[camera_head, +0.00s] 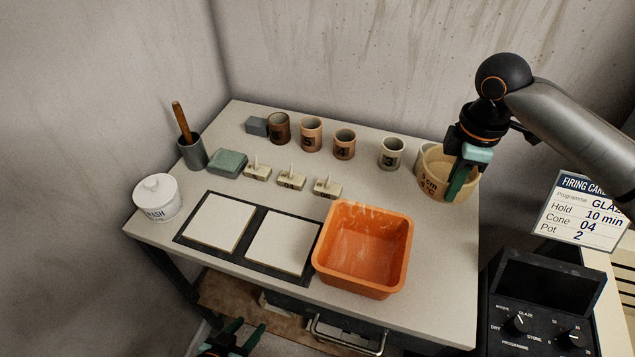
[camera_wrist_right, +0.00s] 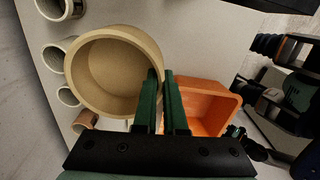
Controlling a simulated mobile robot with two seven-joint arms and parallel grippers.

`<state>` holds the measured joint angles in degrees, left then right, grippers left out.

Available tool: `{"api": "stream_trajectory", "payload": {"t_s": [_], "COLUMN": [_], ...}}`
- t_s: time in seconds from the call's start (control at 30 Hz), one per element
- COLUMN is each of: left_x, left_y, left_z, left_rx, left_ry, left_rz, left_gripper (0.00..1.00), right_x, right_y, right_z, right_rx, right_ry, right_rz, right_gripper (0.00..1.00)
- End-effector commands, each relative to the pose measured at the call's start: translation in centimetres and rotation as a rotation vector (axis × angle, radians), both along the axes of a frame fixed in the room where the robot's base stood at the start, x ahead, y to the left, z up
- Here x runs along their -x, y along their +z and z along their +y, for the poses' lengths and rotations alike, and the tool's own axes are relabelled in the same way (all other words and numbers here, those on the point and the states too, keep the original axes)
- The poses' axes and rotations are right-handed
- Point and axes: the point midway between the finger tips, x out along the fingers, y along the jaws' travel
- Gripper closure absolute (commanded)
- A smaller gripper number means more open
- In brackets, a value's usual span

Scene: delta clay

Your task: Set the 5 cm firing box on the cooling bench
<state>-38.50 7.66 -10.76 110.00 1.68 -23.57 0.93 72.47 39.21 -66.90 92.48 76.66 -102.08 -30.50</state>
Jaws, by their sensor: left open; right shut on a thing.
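The 5 cm firing box (camera_head: 444,181) is a round tan tub with writing on its side, at the right back of the table in the head view. It also shows, open and empty, in the right wrist view (camera_wrist_right: 110,72). My right gripper (camera_head: 457,190) is shut on its near right wall, one finger inside and one outside. I cannot tell whether its base touches the table. My left gripper (camera_head: 235,342) is open and empty, low in front of the table. A pale slatted surface (camera_head: 627,287) at the far right edge may be the cooling bench; most of it is out of view.
An orange bin (camera_head: 363,250) stands at the table's front right. Numbered cups (camera_head: 344,143) stand along the back, one close beside the firing box. White tiles (camera_head: 283,241) lie front left. A black control box (camera_head: 540,310) and firing card (camera_head: 583,215) stand right of the table.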

Motion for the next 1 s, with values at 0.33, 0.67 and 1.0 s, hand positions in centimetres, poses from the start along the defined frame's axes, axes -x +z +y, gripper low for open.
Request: {"api": "stream_trajectory", "payload": {"t_s": [0.33,0.67,1.0], "left_x": [0.0,0.1,0.2], "left_y": [1.1,1.0,0.7], "left_z": [0.1,0.1,0.2], "left_rx": [0.002,0.001,0.000], "left_ry": [0.004,0.005,0.006], "left_rz": [-0.012,-0.008,-0.005], "left_gripper": [0.50,0.50,0.50], "right_x": [-0.5,-0.5,-0.5], "right_y": [-1.3,-1.7,-6.3], "right_z": [-4.7,-5.3,-5.3], "right_rx": [-0.001,-0.001,-0.001], "right_ry": [0.273,0.322,0.321], "right_rz": [0.000,-0.002,-0.001], "right_gripper": [1.00,1.00,1.00]}}
